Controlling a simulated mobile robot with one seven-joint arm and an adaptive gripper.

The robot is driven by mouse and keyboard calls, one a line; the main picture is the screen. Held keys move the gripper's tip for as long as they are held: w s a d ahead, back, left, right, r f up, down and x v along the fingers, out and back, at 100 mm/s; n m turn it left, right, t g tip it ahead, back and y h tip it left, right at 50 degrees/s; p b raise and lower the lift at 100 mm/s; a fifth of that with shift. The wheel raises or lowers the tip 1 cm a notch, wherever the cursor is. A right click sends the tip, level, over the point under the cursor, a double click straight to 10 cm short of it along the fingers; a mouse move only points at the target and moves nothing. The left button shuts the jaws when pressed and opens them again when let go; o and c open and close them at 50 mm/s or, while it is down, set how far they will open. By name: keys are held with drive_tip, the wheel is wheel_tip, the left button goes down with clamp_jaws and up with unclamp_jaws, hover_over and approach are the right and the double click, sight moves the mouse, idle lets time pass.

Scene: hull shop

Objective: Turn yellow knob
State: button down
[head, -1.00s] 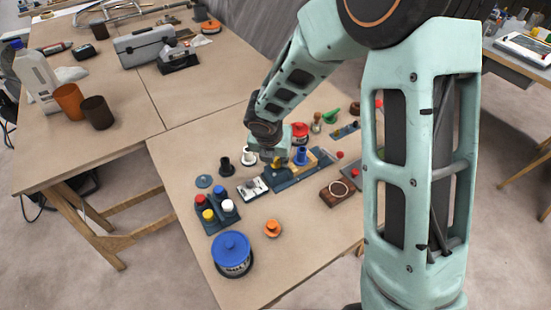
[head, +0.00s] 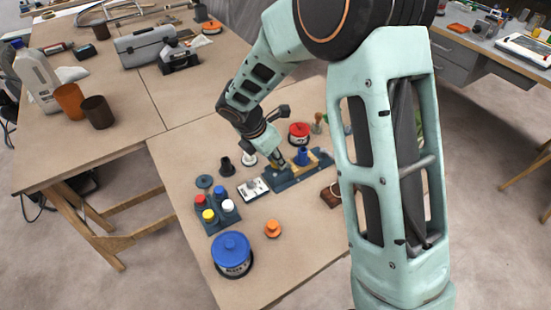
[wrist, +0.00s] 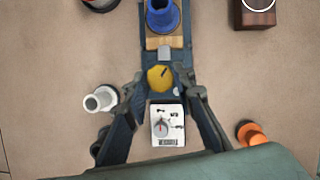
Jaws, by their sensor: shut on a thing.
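The yellow knob (wrist: 159,77) has a dark mark on its top and sits on a long dark blue base (wrist: 176,57) in the wrist view. My gripper (wrist: 166,84) is shut on the knob, with a dark finger on either side of it. In the head view my gripper (head: 275,159) reaches down to the base (head: 285,182) and hides most of the knob. A blue spool-shaped piece (wrist: 162,15) stands on a wooden block at the base's far end. A white box with a dial (wrist: 166,135) lies near the base, between my fingers in the wrist view.
A white flanged piece (wrist: 100,100) stands left of my fingers, and an orange knob (wrist: 252,133) lies right. A red-lidded can (head: 299,132), a rack of coloured caps (head: 215,222) and a blue-lidded jar (head: 232,255) stand around.

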drive_tip(key=m+g, duration=0.1)
drive_tip(key=m, duration=0.1)
drive_tip(key=m+g+h, duration=0.1)
drive_tip(key=m, duration=0.2)
drive_tip(key=shift+w+a+m+p, duration=0.1)
drive_tip(key=shift+w+m+p, duration=0.05)
drive_tip(key=shift+m+p, duration=0.2)
drive_tip(key=m+g, duration=0.1)
drive_tip(key=m, duration=0.2)
drive_tip(key=m+g+p, duration=0.1)
drive_tip(key=m, duration=0.2)
drive_tip(key=shift+w, duration=0.2)
drive_tip(key=m+g, duration=0.1)
drive_tip(key=m, duration=0.2)
drive_tip(key=m+g+y, duration=0.1)
drive_tip(key=m, duration=0.2)
drive_tip(key=shift+w+m, duration=0.15)
drive_tip(key=shift+m, duration=0.1)
drive_tip(key=shift+w+d+m+g+y, duration=0.15)
drive_tip(key=shift+m+g+y, duration=0.25)
drive_tip(key=shift+m, duration=0.85)
drive_tip(key=shift+s+d+m+g+y, duration=0.1)
drive_tip(key=shift+m+g+y, duration=0.3)
drive_tip(key=shift+m, duration=0.85)
drive_tip(key=c, duration=1.6)
unclamp_jaws()
drive_tip(key=shift+w+r, duration=0.1)
drive_tip(key=v, duration=1.1)
drive_tip(key=shift+r, duration=0.4)
